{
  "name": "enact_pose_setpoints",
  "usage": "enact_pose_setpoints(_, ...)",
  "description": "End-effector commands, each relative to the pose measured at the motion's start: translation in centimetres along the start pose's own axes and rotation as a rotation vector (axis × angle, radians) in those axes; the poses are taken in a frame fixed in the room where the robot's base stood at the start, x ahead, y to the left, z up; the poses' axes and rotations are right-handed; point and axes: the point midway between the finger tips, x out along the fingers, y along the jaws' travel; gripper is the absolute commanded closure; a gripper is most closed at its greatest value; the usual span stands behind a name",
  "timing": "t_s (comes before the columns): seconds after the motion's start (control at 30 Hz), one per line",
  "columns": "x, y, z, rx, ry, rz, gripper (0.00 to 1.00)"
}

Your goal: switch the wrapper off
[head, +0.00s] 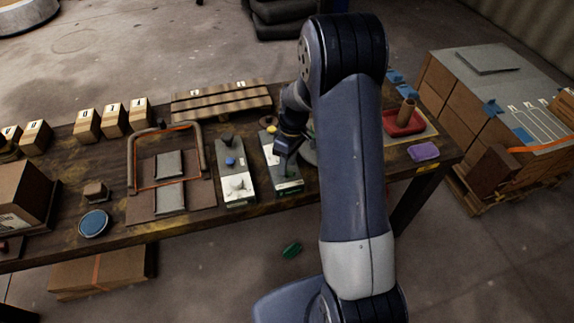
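A grey U-shaped frame edged in orange (133,160), possibly the wrapper, stands on the dark table around two grey pads. Just right of it is a narrow control panel (237,198) with a dark knob, a blue button and a pale knob. A second narrow panel (291,187) stands beside it, with a yellowish part at its far end. My gripper (284,157) points down over this second panel and hides its middle. I cannot tell whether it touches the panel, or whether its fingers are open. Which panel belongs to the wrapper is not clear.
Several numbered wooden blocks (87,125) and a slatted board (222,102) line the table's back. A blue-topped disc (94,223) lies front left. A red tray (402,124) and a purple block (424,152) are at right.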

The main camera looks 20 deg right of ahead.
Motion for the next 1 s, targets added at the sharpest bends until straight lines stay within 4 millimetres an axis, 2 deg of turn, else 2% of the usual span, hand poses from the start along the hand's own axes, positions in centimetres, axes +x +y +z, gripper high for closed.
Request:
enact_pose_setpoints(0.1,1.4,-0.1,0.0,0.0,-0.002,-0.002,0.62)
enact_pose_setpoints(0.2,1.9,0.0,0.0,0.0,0.0,0.0,0.62)
enact_pose_setpoints(0.5,2.1,0.0,0.0,0.001,0.001,0.0,0.62)
enact_pose_setpoints(0.9,2.1,0.0,0.0,0.001,0.001,0.0,0.94)
enact_pose_setpoints(1.0,2.1,0.0,0.0,0.001,0.001,0.0,1.0)
